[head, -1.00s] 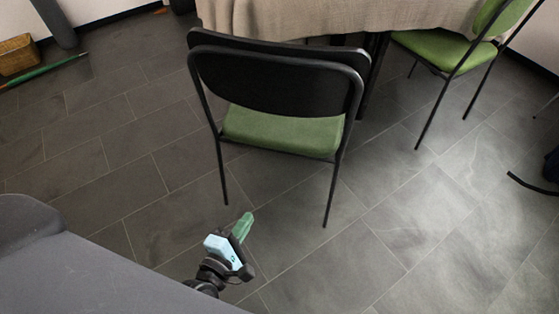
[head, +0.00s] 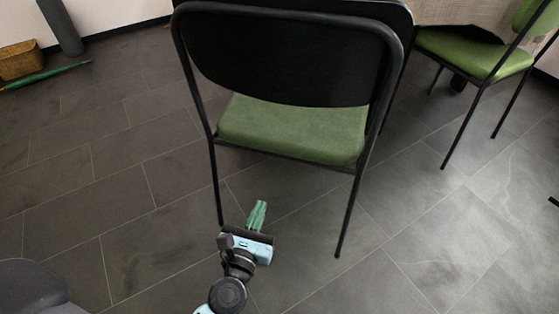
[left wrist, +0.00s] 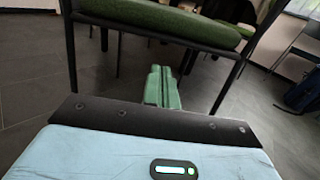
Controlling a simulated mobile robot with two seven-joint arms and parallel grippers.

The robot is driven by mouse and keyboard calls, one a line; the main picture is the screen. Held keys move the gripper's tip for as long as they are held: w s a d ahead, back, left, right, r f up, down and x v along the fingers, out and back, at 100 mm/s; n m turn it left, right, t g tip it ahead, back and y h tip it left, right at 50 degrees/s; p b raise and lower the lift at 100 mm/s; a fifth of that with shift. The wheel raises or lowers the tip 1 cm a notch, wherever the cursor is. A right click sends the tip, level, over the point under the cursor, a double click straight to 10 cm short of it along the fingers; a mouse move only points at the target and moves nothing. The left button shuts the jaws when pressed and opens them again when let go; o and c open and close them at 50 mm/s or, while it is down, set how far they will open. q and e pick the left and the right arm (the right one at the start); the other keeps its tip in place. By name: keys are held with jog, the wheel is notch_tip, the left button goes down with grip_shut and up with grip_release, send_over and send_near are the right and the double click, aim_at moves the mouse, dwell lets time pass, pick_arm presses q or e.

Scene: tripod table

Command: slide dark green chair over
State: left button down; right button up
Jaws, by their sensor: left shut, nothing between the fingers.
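The dark green chair (head: 292,128) stands in the middle of the head view with its black backrest (head: 290,55) towards me and a green seat on thin black legs. Its seat (left wrist: 185,20) and legs also show in the left wrist view. My left gripper (head: 258,213) is shut and empty, its green fingers together, low behind the chair near its left rear leg. In the left wrist view the fingers (left wrist: 161,88) point under the seat, between the two near legs, with no contact visible. My right gripper is not in view.
A second green chair (head: 475,52) stands at the right beside the table with a beige cloth (head: 455,12). A wicker basket (head: 20,60) and a green stick (head: 45,76) lie by the wall at the left. The tiled floor (head: 110,190) on the left is clear.

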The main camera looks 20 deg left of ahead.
aim_at(279, 159)
pick_arm(q)
jog(key=w, duration=0.4)
jog(key=w+b, duration=0.1)
jog(key=w, duration=0.3)
jog(key=w+a, duration=0.1)
jog(key=w, duration=0.4)
jog(key=shift+a, duration=0.1)
jog(key=shift+w, duration=0.15)
jog(key=shift+w, duration=0.1)
